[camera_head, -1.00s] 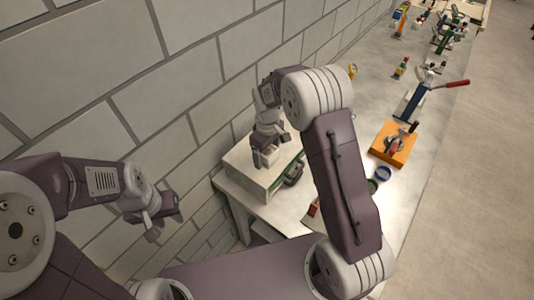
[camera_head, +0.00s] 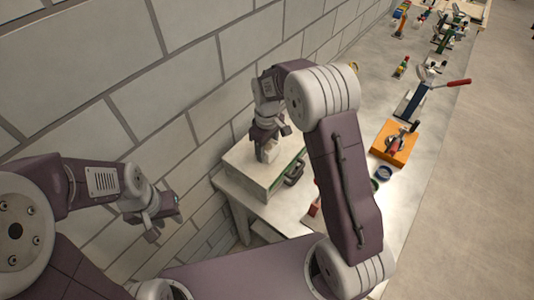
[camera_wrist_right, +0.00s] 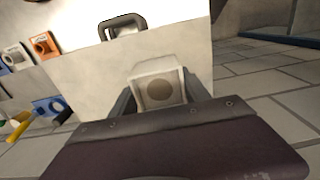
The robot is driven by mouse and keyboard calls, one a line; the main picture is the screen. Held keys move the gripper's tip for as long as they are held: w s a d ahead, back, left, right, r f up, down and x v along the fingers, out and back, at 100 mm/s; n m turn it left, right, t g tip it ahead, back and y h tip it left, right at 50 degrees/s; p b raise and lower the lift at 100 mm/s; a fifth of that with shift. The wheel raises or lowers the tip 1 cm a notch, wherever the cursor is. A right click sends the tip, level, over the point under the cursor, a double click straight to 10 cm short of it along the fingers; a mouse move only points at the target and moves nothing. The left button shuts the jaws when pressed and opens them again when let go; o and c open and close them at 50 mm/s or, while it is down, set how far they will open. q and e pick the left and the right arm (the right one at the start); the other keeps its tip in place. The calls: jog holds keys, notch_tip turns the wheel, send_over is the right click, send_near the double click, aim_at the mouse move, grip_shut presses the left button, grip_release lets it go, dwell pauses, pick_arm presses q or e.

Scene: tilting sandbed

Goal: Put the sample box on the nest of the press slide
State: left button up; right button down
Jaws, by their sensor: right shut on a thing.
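The sample box (camera_wrist_right: 160,86) is small and off-white with a round brown spot on the face toward the right wrist camera. My right gripper (camera_head: 268,146) is shut on it, one finger on each side. In the head view the sample box (camera_head: 268,154) shows over the top of a large pale case; I cannot tell whether it touches the case. My left gripper (camera_head: 164,216) hangs near the wall, away from the bench, and its jaw opening is unclear. A lever device with a blue body (camera_head: 414,101) and red handle stands further along the bench. I cannot make out the press slide's nest.
The pale case (camera_head: 250,178) with a dark handle (camera_head: 294,172) stands at the bench's near end by the wall. Several coloured tools stand at the far end.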

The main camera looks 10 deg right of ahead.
jog(key=shift+r, duration=0.85)
jog(key=s+d+r+b, duration=0.3)
jog(key=s+d+r, duration=0.4)
jog(key=s+d, duration=0.1)
jog(key=shift+s, duration=0.25)
